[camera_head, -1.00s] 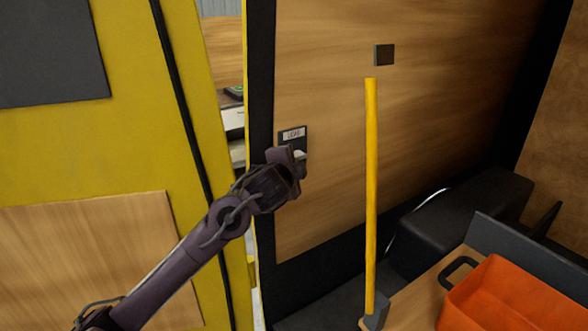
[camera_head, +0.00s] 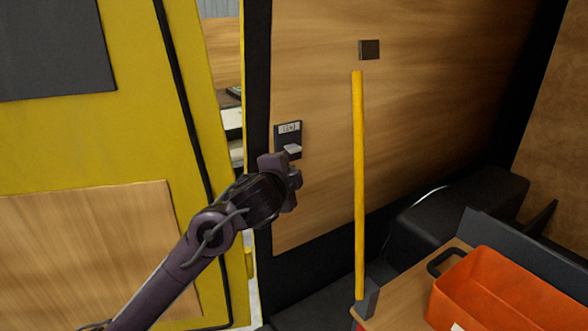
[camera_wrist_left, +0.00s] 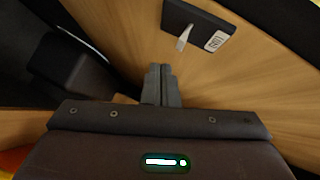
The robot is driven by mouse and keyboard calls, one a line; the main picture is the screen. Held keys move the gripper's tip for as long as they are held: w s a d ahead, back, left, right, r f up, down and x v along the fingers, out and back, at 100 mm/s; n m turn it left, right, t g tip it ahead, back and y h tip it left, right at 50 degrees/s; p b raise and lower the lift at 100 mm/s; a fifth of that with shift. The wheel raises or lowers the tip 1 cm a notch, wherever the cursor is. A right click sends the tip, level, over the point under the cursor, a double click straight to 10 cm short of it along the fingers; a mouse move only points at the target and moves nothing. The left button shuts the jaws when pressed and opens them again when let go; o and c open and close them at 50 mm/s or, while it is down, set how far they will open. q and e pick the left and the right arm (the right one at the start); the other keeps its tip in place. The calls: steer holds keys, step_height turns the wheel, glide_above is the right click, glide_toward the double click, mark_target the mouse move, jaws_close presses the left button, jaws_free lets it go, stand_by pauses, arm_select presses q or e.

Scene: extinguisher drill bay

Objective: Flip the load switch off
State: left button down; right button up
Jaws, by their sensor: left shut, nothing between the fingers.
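The load switch (camera_head: 281,133) is a small dark plate with a white label at its top, mounted on the wood-panelled wall near its left edge. Its pale lever (camera_head: 292,149) sticks out from the lower part of the plate. My left gripper (camera_head: 293,179) is just below the switch, shut and empty, and appears apart from the lever. In the left wrist view the shut fingers (camera_wrist_left: 162,84) point towards the wall, with the switch plate (camera_wrist_left: 180,15) and its lever (camera_wrist_left: 184,38) beyond them. My right gripper is not in view.
A yellow upright bar (camera_head: 359,190) stands right of the switch, under a small dark block (camera_head: 369,50). An orange bin (camera_head: 510,290) sits on a wooden top at the lower right. A yellow panel (camera_head: 140,140) fills the left side.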

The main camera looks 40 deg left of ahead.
arm_select(q)
steer(key=v, duration=0.4)
steer(key=shift+d+f, duration=0.2)
steer(key=shift+d, duration=0.05)
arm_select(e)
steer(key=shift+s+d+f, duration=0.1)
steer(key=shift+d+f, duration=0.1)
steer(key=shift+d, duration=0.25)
